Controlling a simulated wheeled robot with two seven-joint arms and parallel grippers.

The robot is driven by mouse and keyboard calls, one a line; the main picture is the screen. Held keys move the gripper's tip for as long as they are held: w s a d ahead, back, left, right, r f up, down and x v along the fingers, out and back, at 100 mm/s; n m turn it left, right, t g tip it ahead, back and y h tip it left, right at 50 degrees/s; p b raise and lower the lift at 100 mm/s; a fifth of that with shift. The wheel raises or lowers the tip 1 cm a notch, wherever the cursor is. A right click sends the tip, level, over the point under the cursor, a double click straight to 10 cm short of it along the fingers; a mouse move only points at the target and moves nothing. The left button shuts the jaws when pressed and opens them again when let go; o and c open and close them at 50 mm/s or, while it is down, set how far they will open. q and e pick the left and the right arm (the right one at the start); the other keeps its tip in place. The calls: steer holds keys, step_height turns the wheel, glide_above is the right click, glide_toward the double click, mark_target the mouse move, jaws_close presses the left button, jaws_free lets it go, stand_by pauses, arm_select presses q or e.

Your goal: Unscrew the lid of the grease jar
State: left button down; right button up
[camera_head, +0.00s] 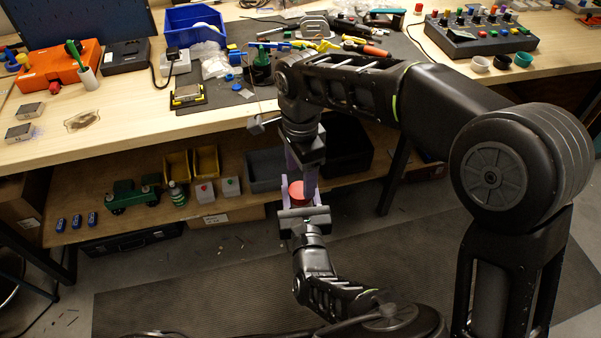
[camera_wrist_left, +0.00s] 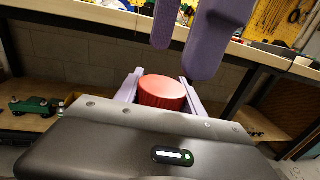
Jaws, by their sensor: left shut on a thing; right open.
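The grease jar's red, round, ribbed lid (camera_head: 297,191) shows between the purple fingers of my left gripper (camera_head: 298,187); the jar body is hidden. In the left wrist view the lid (camera_wrist_left: 163,93) sits upright between the two fingers, which are shut on the jar. It is held in the air in front of the bench. My right gripper (camera_head: 302,170) points down from above, close to the lid. Its purple fingers (camera_wrist_left: 193,32) are open and apart above the lid in the left wrist view, with no visible contact.
The wooden bench top (camera_head: 130,110) lies behind the grippers, with a blue bin (camera_head: 194,24) and scattered tools. The lower shelf (camera_head: 130,225) carries yellow bins (camera_head: 205,161), a green toy-like machine (camera_head: 133,196) and small bottles. The floor mat (camera_head: 180,290) in front is clear.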

mark_target(300, 189)
steer(key=shift+r, duration=0.1)
step_height(300, 189, up, 3)
steer(key=m, duration=0.6)
steer(key=shift+r+m, duration=0.1)
steer(key=shift+m, duration=0.2)
steer(key=shift+f, duration=4)
steer(key=shift+c, duration=0.5)
jaws_close()
steer(key=n, duration=0.5)
steer(key=shift+n, duration=0.4)
